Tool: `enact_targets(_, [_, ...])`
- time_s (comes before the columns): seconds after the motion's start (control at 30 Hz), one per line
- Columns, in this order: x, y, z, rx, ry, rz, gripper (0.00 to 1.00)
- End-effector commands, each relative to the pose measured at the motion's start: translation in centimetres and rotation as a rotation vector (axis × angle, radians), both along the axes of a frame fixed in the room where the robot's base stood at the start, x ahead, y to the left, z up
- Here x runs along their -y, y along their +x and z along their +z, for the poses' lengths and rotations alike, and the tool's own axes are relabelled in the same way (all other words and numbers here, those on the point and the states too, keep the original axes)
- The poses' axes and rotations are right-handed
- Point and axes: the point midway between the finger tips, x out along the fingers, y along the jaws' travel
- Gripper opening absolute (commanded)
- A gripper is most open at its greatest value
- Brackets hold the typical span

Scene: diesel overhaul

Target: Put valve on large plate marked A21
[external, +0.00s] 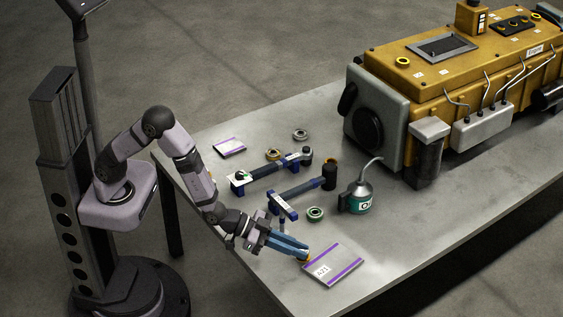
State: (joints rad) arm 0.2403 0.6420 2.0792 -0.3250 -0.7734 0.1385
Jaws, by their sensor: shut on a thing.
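The large plate marked A21 (338,262) lies flat near the table's front edge, pale with purple bands and a white label. My gripper (304,254) reaches in from the left, with its blue fingers low at the plate's upper left corner. It is shut on a small orange-yellow thing (307,259), which I take to be the valve. Only a bit of it shows at the fingertips; the rest is hidden. I cannot tell whether it touches the plate.
A teal oil can (357,196) and a green-grey ring (316,214) stand behind the plate. Blue-handled tools (303,188), more rings and a smaller purple-banded plate (229,147) lie farther back. A yellow engine (450,70) fills the back right. The table right of the plate is clear.

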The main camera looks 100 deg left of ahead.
Motion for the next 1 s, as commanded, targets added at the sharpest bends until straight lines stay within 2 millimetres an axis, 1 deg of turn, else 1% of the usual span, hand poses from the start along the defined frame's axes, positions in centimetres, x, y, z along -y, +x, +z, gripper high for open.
enact_targets(0.03, [0.0, 0.4, 0.0, 0.002, -0.001, 0.001, 0.00])
enact_targets(0.27, [0.0, 0.7, 0.1, 0.001, 0.000, 0.000, 0.00])
enact_targets(0.37, [0.0, 1.3, 0.0, 0.001, -0.001, 0.000, 0.00])
enact_targets(0.6, [0.0, 4.3, 0.0, 0.003, -0.001, 0.001, 0.00])
enact_targets(0.67, [-0.1, 4.8, 0.0, 0.003, -0.001, 0.001, 0.00])
enact_targets(0.7, [0.0, 4.7, -0.5, 0.000, 0.000, 0.000, 0.00])
enact_targets(0.73, [0.0, 4.7, -0.6, 0.000, 0.000, 0.000, 0.00])
enact_targets(1.0, [0.0, 4.6, -0.5, 0.002, 0.000, 0.000, 0.00])
